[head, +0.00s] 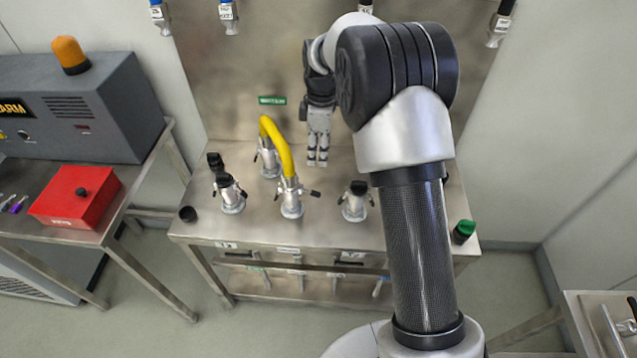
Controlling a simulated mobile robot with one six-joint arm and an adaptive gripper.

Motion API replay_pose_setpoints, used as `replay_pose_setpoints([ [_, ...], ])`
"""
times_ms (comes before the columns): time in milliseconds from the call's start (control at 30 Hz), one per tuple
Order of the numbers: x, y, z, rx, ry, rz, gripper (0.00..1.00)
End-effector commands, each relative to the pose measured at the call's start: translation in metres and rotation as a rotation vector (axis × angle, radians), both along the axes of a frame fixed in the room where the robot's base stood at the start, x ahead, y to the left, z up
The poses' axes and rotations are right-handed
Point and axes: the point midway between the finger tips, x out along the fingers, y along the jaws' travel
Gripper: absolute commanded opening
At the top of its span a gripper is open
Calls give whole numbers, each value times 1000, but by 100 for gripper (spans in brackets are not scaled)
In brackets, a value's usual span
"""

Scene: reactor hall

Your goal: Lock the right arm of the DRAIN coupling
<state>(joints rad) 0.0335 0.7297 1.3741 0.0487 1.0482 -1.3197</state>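Several silver couplings with dark side arms stand on the steel bench. A yellow hose (278,146) arches from a rear coupling (268,163) to a front middle coupling (291,202). A left coupling (231,198) and a right coupling (355,206) have black tops. I cannot read which one is DRAIN, nor tell which arms are locked. My gripper (317,163) points down behind and between the middle and right couplings, apart from both. Its fingers look close together and hold nothing visible; whether they are shut is too small to tell.
A side table carries a red box (76,197) and a grey alarm unit (75,110). Connectors hang from the back panel (235,60).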

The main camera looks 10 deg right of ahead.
Motion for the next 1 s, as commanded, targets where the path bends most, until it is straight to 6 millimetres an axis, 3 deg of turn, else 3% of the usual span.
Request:
replay_pose_setpoints([
  [100, 8, 7, 6, -38, -6, -2, 37],
  [267, 10, 7, -8, -45, -7, -6, 37],
  [800, 9, 7, -122, -43, -5, -5, 37],
  [1000, 10, 7, -154, -42, -7, -5, 37],
])
